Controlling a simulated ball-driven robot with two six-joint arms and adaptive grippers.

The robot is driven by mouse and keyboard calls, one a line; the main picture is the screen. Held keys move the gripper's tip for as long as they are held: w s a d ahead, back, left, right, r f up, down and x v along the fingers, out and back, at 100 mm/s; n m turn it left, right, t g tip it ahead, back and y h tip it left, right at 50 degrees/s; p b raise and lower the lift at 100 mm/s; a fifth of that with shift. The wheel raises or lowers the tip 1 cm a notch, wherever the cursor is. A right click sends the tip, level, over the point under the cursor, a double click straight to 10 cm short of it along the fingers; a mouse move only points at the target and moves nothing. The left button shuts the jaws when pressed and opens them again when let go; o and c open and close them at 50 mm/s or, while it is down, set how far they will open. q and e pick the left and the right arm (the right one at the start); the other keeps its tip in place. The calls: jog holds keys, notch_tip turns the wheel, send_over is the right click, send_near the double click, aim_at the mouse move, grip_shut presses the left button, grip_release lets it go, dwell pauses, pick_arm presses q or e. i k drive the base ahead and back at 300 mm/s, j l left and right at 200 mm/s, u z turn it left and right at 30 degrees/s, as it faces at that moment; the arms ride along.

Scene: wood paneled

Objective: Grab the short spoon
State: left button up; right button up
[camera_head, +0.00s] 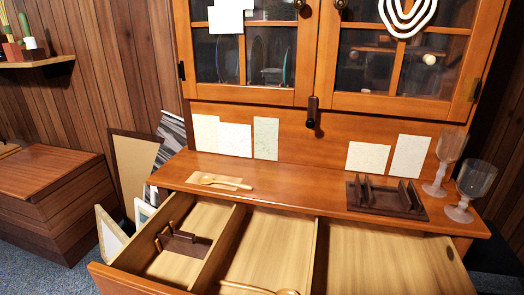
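A light wooden spoon (220,182) lies on a small flat board on the cabinet's counter, left of the middle. A second wooden spoon (270,291) lies in the middle compartment of the open drawer, partly cut off by the bottom edge of the picture. I cannot tell their true lengths, so I cannot say which is the short one. Neither of my grippers is in view.
The drawer (385,262) is open, with dividers and a dark holder (180,241) in its left compartment. A dark rack (385,197) and two glasses (463,190) stand at the counter's right. The counter's middle (300,190) is clear. Frames (133,165) lean at left.

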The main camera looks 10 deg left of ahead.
aim_at(204, 180)
jog(key=j+u, duration=0.35)
jog(key=j, duration=0.35)
jog(key=j+u, duration=0.35)
jog(key=j, duration=0.35)
